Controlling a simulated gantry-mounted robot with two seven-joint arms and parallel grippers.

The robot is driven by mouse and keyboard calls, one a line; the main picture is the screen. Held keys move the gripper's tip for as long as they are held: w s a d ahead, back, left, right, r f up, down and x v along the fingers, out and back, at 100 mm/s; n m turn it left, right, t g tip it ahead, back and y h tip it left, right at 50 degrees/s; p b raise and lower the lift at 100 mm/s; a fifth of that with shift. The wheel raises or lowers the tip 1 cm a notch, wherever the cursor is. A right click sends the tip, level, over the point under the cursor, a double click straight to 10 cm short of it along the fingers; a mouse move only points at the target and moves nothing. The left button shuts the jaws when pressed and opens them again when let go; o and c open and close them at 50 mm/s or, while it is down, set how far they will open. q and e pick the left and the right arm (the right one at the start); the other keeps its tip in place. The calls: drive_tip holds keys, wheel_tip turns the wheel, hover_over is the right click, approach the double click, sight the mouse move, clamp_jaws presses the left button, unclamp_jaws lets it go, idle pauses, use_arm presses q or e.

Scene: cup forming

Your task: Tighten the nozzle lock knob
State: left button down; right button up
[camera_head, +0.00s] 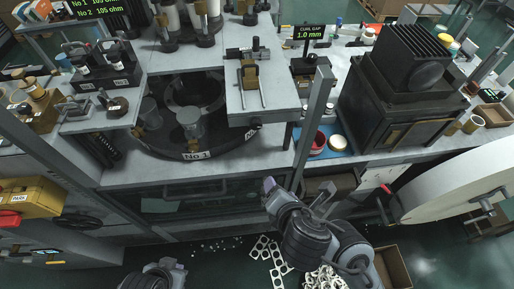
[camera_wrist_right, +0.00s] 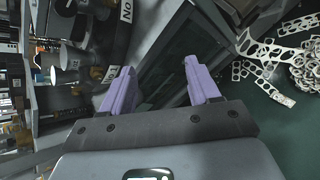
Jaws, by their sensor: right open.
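I cannot pick out the nozzle lock knob for certain in either view. A small dark fitting with a round part (camera_head: 118,105) sits on the left platform, and a brass-coloured fitting (camera_head: 249,73) stands on the middle platform. The round turntable (camera_head: 188,153) labelled No 1 carries a metal cup-shaped piece (camera_head: 190,122). My right gripper (camera_head: 270,186) is in front of the machine's lower front panel, below and right of the turntable, apart from these fittings. In the right wrist view its purple fingers (camera_wrist_right: 159,82) are spread with nothing between them. Only part of my left arm shows at the bottom edge.
A large black finned unit (camera_head: 400,85) is at the right. A white curved drum (camera_head: 455,190) lies right of my arm. Punched scrap strips (camera_head: 268,255) lie on the floor. A yellow box (camera_head: 30,197) is at left.

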drive_tip(key=w+a+n+t+b, duration=0.3)
drive_tip(key=w+n+t+b, duration=0.15)
drive_tip(key=b, duration=0.75)
drive_tip(key=n+t+b, duration=0.4)
drive_tip(key=b, duration=0.7)
approach(257, 127)
drive_tip(key=shift+y, duration=0.3)
drive_tip(key=w+b, duration=0.1)
drive_tip(key=w, duration=0.1)
drive_tip(key=w+b, duration=0.2)
drive_tip(key=w, duration=0.1)
drive_tip(key=w+b, duration=0.2)
drive_tip(key=shift+w+a+f, duration=0.1)
drive_tip(key=shift+w+a, duration=0.25)
drive_tip(key=shift+w+b, duration=0.35)
drive_tip(key=shift+w, duration=0.3)
drive_tip(key=shift+a, duration=0.1)
drive_tip(key=shift+c, duration=0.4)
drive_tip(key=c, duration=1)
